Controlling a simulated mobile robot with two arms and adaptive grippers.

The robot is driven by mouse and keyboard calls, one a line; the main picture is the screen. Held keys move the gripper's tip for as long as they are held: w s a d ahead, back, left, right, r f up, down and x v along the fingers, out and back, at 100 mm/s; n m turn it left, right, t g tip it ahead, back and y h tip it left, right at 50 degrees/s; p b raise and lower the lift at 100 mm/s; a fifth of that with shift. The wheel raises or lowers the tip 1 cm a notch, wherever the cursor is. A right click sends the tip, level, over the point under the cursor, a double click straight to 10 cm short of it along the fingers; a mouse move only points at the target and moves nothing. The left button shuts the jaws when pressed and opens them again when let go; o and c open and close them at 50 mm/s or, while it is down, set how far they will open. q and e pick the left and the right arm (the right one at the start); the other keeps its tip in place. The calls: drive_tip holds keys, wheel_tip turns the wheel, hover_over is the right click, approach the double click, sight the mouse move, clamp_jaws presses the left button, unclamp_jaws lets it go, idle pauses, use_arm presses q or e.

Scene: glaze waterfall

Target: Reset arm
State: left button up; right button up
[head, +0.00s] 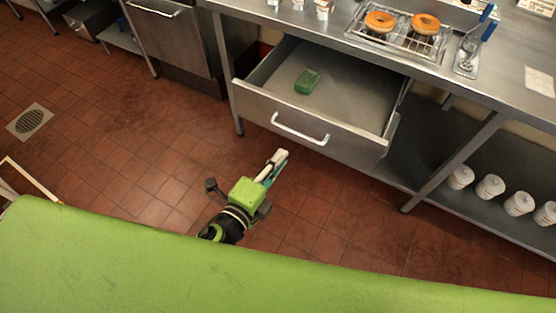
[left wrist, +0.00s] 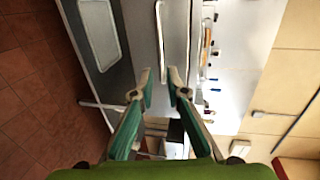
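My left gripper (head: 276,164) is over the tiled floor in front of an open drawer, apart from its handle (head: 300,129). In the left wrist view the two fingertips of this gripper (left wrist: 160,78) stand apart with nothing between them, so it is open and empty. My right gripper is in neither view.
The metal drawer (head: 262,101) is pulled out under the counter and holds a small green item (head: 307,82). Two glazed donuts (head: 380,20) sit on a wire rack on the counter. Several white lidded containers (head: 490,187) stand on the lower shelf. The tiled floor (head: 120,160) at left is mostly clear.

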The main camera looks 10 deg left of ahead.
use_arm(q)
drive_tip(key=s+a+f+n+g+y, duration=0.1)
drive_tip(key=s+a+f+n+g, duration=0.2)
drive_tip(key=f, duration=0.8)
drive_tip(key=s+a+f+n+g+y, duration=0.2)
drive_tip(key=s+a+f+n, duration=0.15)
drive_tip(key=f, duration=0.75)
drive_tip(key=s+a+f+n+g+y, duration=0.1)
drive_tip(key=s+a+f+n+g, duration=0.2)
drive_tip(key=f, duration=0.8)
drive_tip(key=s+a+f+n+g, duration=0.3)
drive_tip(key=s+f+n, duration=0.2)
drive_tip(key=s, duration=0.8)
drive_tip(key=s+a+f+n+g, duration=0.2)
drive_tip(key=s+a+f+n, duration=0.1)
drive_tip(key=s+f, duration=0.8)
drive_tip(key=s+n, duration=0.1)
drive_tip(key=s, duration=0.1)
drive_tip(key=shift+s+n+g+y, duration=0.3)
drive_tip(key=shift+n+g+y, duration=0.05)
drive_tip(key=shift+g+y, duration=0.05)
